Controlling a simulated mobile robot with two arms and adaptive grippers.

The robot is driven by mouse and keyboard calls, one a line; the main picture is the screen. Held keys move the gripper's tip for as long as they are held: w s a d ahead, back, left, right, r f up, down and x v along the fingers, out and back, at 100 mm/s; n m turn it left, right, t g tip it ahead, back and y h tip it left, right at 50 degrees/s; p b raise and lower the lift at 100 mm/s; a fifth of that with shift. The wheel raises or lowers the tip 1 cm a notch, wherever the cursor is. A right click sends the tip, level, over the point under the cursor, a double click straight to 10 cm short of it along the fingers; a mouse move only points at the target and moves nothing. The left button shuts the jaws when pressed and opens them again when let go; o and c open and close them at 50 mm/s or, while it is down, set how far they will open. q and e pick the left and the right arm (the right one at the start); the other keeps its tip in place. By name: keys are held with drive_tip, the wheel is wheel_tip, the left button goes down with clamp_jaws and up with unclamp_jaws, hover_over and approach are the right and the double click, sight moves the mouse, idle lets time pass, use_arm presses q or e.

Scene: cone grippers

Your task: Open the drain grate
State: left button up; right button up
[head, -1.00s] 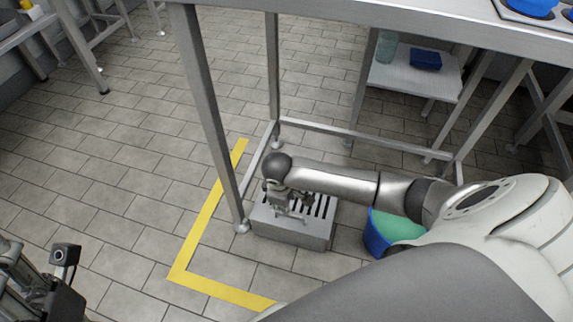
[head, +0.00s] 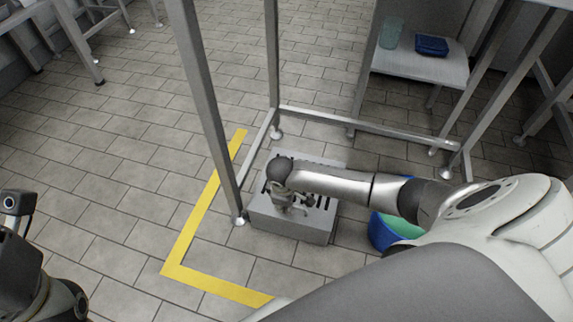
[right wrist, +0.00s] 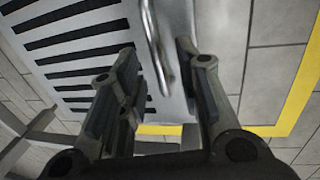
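The drain grate (head: 322,206) is a slotted metal plate on top of a low grey block (head: 285,232) on the floor. My right arm covers part of it in the head view. In the right wrist view, the grate (right wrist: 75,45) shows dark parallel slots and a bent metal handle (right wrist: 152,40) by one edge. My right gripper (head: 295,203) is low over the grate; in the right wrist view its fingers (right wrist: 157,62) are apart, with the handle between them, and contact cannot be made out. My left gripper (head: 30,270) shows only partly at the lower left; its fingertips are not clear.
Metal table legs (head: 205,110) and low crossbars (head: 365,130) stand around the block. A blue bucket with green inside (head: 385,235) is right of it, beside my arm. A yellow floor line (head: 200,210) runs left and in front.

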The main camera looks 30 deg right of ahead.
clamp_jaws()
drive_tip(key=shift+r, duration=0.15)
idle(0.4)
